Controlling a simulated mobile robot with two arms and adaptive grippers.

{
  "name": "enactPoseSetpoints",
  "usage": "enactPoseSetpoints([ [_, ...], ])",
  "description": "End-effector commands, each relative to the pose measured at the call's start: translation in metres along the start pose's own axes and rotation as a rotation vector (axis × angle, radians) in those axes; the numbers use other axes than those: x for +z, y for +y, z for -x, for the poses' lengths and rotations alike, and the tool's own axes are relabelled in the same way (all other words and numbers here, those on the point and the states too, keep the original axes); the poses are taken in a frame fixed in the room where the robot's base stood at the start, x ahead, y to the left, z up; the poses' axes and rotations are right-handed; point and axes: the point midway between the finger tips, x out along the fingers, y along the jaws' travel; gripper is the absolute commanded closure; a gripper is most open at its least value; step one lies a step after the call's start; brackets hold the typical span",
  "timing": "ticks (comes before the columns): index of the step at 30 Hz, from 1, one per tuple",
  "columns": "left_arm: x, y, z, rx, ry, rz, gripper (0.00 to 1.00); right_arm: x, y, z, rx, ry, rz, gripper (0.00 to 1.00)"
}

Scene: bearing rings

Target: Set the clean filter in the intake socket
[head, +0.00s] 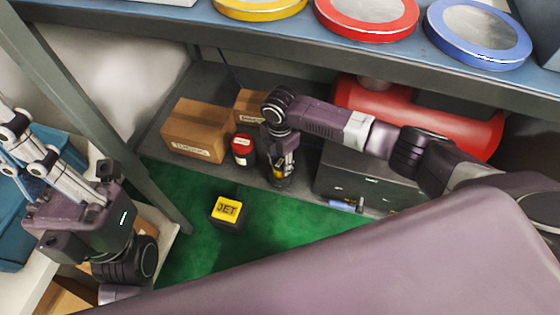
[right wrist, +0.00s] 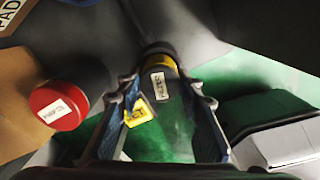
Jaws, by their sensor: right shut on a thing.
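My right gripper (head: 281,166) reaches down over the grey lower shelf. It is shut on a dark cylinder with a yellow band (right wrist: 158,66), whose white label seems to read FILTER. The cylinder is mostly hidden by the fingers in the head view. In the right wrist view it is between the two fingers (right wrist: 160,88). A similar-sized can with a red top (head: 243,150) stands to its left on the shelf, apart from it; it also shows in the right wrist view (right wrist: 58,106). I cannot make out an intake socket. My left gripper is out of sight; only its arm shows.
A red tank (head: 430,115) and a dark case (head: 350,178) are right of the gripper. Cardboard boxes (head: 197,128) stand left. The blue worktop (head: 300,27) overhangs the shelf.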

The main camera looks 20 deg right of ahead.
Motion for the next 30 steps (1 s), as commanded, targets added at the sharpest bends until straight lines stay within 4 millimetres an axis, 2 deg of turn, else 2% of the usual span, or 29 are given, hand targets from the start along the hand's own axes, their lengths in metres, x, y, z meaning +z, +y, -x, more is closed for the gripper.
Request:
enactPoseSetpoints([
  [5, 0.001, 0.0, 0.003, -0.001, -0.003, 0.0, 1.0, 0.0, 0.0, -0.004, 0.0, 0.0, 0.0, 0.91],
  [6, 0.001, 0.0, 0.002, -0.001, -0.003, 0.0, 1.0, 0.0, 0.0, -0.003, 0.001, 0.0, 0.0, 0.61],
  [7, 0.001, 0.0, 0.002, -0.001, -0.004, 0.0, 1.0, 0.0, 0.0, -0.003, 0.0, 0.0, 0.0, 0.58],
  [17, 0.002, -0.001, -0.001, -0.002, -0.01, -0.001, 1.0, 0.0, 0.0, -0.001, -0.001, 0.0, 0.0, 0.58],
  [30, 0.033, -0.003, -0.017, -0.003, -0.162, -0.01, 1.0, 0.0, 0.0, 0.019, 0.0, 0.0, 0.0, 0.58],
])
